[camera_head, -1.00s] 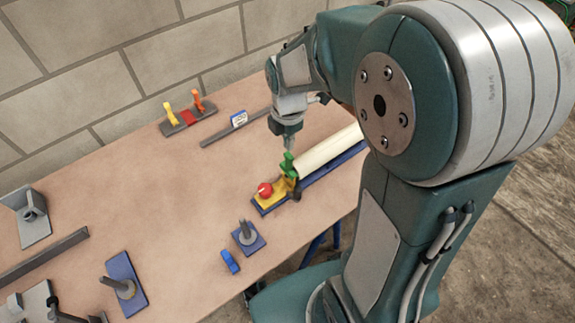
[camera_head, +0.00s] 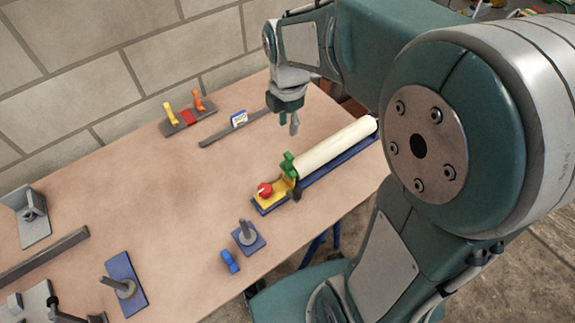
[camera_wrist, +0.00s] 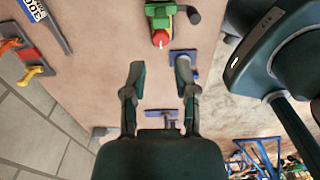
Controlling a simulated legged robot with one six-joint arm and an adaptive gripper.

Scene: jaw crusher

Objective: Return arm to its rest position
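My gripper (camera_head: 288,122) hangs above the far side of the table, above and behind the white cylinder. In the wrist view my gripper (camera_wrist: 160,82) shows two fingers spread apart with nothing between them. The arm is bent, with its large shoulder joint at the right of the head view. The white cylinder (camera_head: 335,146) lies along a blue base with a green clamp (camera_head: 288,165), a yellow block and a red knob (camera_head: 265,189) at its near end. The red knob also shows in the wrist view (camera_wrist: 160,38), beyond the fingertips.
The brown table (camera_head: 180,215) carries a rack with yellow and orange handles (camera_head: 188,115), a grey bar with a white label (camera_head: 239,119), a blue plate with a peg (camera_head: 248,237) and a blue clip (camera_head: 230,262). A block wall (camera_head: 110,60) stands close behind it.

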